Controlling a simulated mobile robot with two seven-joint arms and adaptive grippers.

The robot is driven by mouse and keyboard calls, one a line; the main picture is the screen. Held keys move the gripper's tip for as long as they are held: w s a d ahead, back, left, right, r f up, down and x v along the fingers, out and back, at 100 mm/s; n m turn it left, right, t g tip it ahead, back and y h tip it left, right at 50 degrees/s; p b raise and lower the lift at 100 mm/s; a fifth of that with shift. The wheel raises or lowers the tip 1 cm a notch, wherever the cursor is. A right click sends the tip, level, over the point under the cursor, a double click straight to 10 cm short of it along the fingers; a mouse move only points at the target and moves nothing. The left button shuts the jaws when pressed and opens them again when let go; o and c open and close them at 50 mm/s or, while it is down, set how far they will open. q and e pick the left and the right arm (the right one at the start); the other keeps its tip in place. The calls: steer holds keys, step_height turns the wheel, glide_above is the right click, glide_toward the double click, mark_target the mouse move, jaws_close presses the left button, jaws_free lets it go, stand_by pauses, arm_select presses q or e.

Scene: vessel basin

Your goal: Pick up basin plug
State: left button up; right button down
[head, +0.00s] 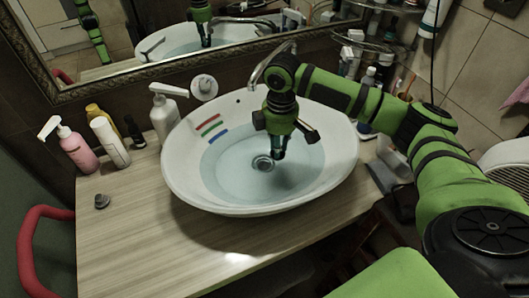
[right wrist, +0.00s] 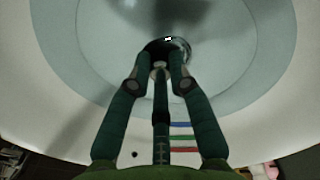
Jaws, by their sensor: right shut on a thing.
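The white basin (head: 340,178) holds clear water, with a round metal drain fitting (head: 263,163) at its bottom. My right gripper (head: 279,155) points down over the water, close to the drain. In the right wrist view my gripper (right wrist: 160,64) has its fingers closed together on a small pale piece, which I take to be the basin plug (right wrist: 159,66). The fingers hide most of it. The dark drain (right wrist: 178,46) with a shiny rim shows just past the fingertips. I cannot tell whether the held piece touches the drain. My left gripper does not show.
A small dark grey knob-like object (head: 101,201) lies on the wooden counter (head: 140,240). Bottles, including a pink pump bottle (head: 77,150), stand left of the basin. The faucet (head: 262,65) rises behind it, below the mirror. The counter's front left is clear.

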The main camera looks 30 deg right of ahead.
steer(key=s+d+r+p, duration=0.3)
steer(key=s+d+r, duration=0.2)
steer(key=r, duration=0.4)
steer(key=shift+s+r+p, duration=0.2)
steer(key=shift+s+p, duration=0.1)
steer(key=shift+s, duration=0.15)
stand_by(0.4)
